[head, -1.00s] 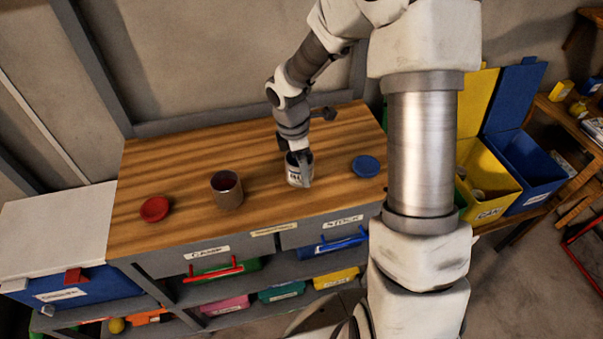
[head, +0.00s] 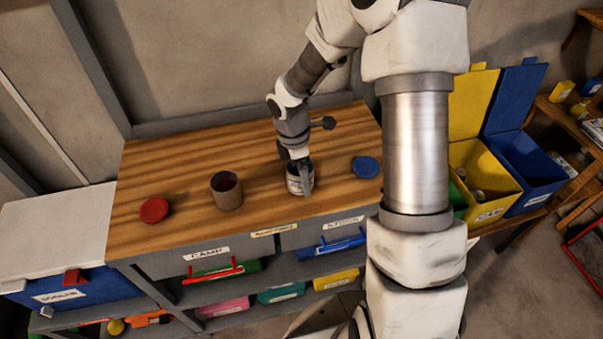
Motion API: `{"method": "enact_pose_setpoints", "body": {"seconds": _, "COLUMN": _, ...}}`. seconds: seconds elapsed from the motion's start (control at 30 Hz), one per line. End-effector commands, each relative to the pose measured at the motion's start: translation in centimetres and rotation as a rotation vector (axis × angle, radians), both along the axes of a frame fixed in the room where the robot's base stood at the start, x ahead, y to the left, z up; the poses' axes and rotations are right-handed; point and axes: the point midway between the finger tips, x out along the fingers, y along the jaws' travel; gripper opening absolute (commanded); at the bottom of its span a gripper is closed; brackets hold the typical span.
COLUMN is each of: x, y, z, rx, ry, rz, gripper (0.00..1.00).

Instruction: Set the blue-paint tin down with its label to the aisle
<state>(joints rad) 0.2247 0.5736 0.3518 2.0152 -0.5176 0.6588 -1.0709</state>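A tin (head: 297,187) with a white label and a dark top stands on the wooden bench top (head: 260,208), near its front edge. Part of the label shows on the side towards the camera. My gripper (head: 300,177) is over the tin from above, with one finger down its right front side. The other finger is hidden behind the tin, so I cannot tell whether it grips. A blue lid (head: 366,167) lies to the right. The paint colour inside the tin cannot be seen.
An open brown tin (head: 227,191) with dark red inside stands left of the gripper, and a red lid (head: 154,210) lies further left. Yellow (head: 484,205) and blue (head: 530,180) bins stand at the right. The back of the bench is clear.

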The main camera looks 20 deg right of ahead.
Motion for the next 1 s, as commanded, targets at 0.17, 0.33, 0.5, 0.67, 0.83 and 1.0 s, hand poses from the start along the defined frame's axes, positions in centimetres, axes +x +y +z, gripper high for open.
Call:
{"method": "enact_pose_setpoints", "body": {"seconds": 0.17, "x": 0.1, "y": 0.4, "z": 3.5, "rx": -0.001, "ry": -0.006, "rz": 0.0, "gripper": 1.0}}
{"method": "enact_pose_setpoints", "body": {"seconds": 0.33, "x": 0.2, "y": 0.8, "z": 7.3, "rx": -0.001, "ry": -0.007, "rz": -0.001, "gripper": 1.0}}
{"method": "enact_pose_setpoints", "body": {"seconds": 0.5, "x": 0.1, "y": 1.2, "z": 10.1, "rx": -0.001, "ry": -0.004, "rz": 0.0, "gripper": 1.0}}
{"method": "enact_pose_setpoints", "body": {"seconds": 0.67, "x": 0.1, "y": 1.4, "z": 11.5, "rx": -0.001, "ry": -0.004, "rz": -0.003, "gripper": 1.0}}
{"method": "enact_pose_setpoints", "body": {"seconds": 0.83, "x": -1.0, "y": 1.0, "z": 13.8, "rx": -0.019, "ry": -0.046, "rz": -0.095, "gripper": 1.0}}
{"method": "enact_pose_setpoints", "body": {"seconds": 1.0, "x": -3.9, "y": 0.4, "z": 18.1, "rx": -0.031, "ry": -0.152, "rz": -0.335, "gripper": 1.0}}
